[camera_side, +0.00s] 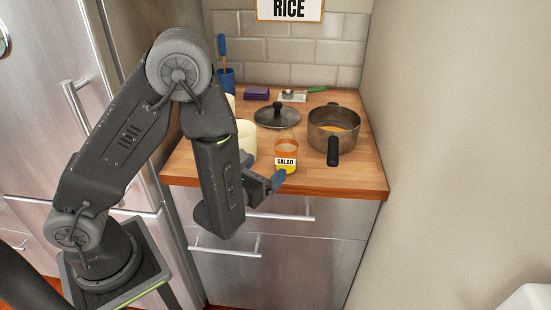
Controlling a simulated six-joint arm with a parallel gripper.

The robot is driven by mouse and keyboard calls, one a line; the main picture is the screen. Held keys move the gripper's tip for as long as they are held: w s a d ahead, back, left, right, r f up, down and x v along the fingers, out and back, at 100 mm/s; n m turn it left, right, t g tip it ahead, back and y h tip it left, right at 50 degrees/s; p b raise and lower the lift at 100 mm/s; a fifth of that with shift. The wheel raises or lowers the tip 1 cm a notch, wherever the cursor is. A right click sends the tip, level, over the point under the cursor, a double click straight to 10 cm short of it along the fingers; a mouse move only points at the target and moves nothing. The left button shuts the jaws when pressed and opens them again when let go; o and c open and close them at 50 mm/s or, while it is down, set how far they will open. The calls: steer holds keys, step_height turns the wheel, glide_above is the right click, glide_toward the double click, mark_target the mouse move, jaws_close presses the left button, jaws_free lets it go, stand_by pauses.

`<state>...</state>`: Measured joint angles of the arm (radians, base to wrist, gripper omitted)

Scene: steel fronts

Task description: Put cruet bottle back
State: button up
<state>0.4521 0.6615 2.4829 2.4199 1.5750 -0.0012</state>
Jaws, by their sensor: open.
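A short, clear bottle with a "SALAD" label (286,161) stands near the front edge of the wooden counter. It looks orange near the top and yellow at the bottom; I take it as the cruet bottle. My gripper (265,172) is open at the counter's front edge, just left of and in front of the bottle. One blue fingertip overlaps the bottle's lower part in the picture; I cannot tell whether it touches. My arm hides part of the counter's left side.
A pot (333,122) with a dark handle stands right of the bottle, and a dark lid (277,114) lies behind it. A cream container (246,135) is partly behind my arm. A purple block (257,93) and a blue utensil cup (226,78) are at the back.

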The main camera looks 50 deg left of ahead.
steer(key=s+a+r+n+g+y, duration=0.3)
steer(key=s+a+n+g+y, duration=0.15)
steer(key=s+n+g, duration=0.45)
steer(key=s+a+r+n+g+y, duration=0.4)
steer(key=s+a+n+g, duration=0.2)
steer(key=n, duration=0.6)
steer(key=s+d+r+n+t+h, duration=0.1)
steer(key=d+r+n+h, duration=0.3)
steer(key=d+n+h, duration=0.2)
steer(key=s+d+r+n+t+h, duration=0.1)
steer(key=d+r+n+t+h, duration=0.1)
steer(key=d+r+n+h, duration=0.2)
steer(key=d+n+h, duration=0.2)
steer(key=d+h, duration=0.1)
steer(key=d, duration=0.1)
steer(key=shift+r, duration=0.35)
